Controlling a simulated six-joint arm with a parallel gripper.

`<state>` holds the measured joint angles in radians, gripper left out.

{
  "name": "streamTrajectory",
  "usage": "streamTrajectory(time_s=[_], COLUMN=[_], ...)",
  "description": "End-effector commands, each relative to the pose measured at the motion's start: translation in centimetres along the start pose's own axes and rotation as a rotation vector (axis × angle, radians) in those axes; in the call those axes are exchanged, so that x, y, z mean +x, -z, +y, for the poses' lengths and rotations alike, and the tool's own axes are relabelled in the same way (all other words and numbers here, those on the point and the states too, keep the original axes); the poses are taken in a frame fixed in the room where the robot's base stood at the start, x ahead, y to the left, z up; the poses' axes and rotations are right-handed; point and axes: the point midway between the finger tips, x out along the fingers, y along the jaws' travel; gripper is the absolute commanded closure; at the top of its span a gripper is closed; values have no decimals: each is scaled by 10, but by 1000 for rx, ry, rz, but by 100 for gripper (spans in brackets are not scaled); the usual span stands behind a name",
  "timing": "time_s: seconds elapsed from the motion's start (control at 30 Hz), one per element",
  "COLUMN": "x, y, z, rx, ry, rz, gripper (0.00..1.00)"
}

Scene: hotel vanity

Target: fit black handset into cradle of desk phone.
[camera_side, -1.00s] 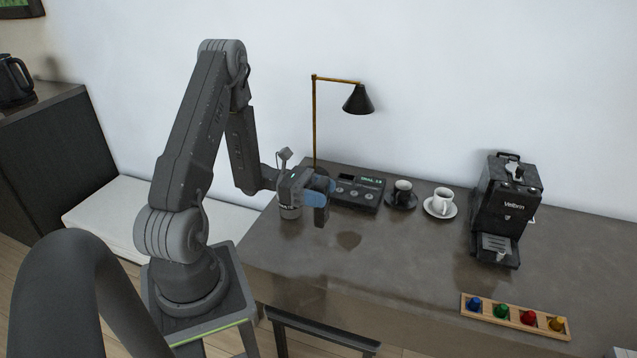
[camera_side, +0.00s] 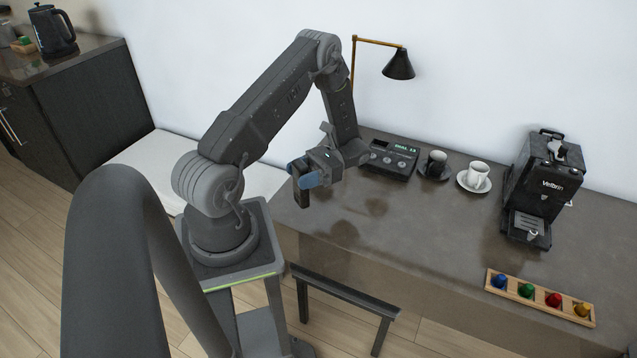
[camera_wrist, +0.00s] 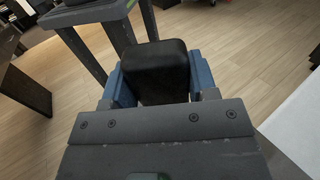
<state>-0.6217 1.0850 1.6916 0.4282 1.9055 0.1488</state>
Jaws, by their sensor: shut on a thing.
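My gripper (camera_side: 308,177) is shut on the black handset (camera_side: 301,190) and holds it up near the left end of the counter, with a shadow on the counter to the right. In the wrist view the handset (camera_wrist: 157,72) is a black block between the blue fingers of my gripper (camera_wrist: 160,82), with floor behind it. The desk phone (camera_side: 390,158) is a dark box with a lit display and several round knobs or buttons. It stands at the back of the counter, right of and apart from my gripper. My forearm stands close to its left side.
A brass lamp with a black shade (camera_side: 398,64) rises behind. A wooden rack (camera_side: 540,297) lies front right. The middle counter is clear.

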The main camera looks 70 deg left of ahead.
Motion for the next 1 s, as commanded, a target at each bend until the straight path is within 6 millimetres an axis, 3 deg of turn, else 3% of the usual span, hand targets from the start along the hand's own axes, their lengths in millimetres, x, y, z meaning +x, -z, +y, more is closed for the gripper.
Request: streamTrajectory(time_s=[0.17, 0.3, 0.5, 0.67, 0.87, 1.0], x=[-22, -52, -100, -137, -200, -254], y=[-4, -15, -31, -31, -35, -39], z=[-50, -87, -130, -160, -189, -196], rx=[-3, -4, -3, -1, 0, 0], ry=[349, 613, 932, 1175, 1526, 1810], rz=[2, 2, 2, -1, -1, -1], gripper=[80, 80, 80, 80, 80, 81])
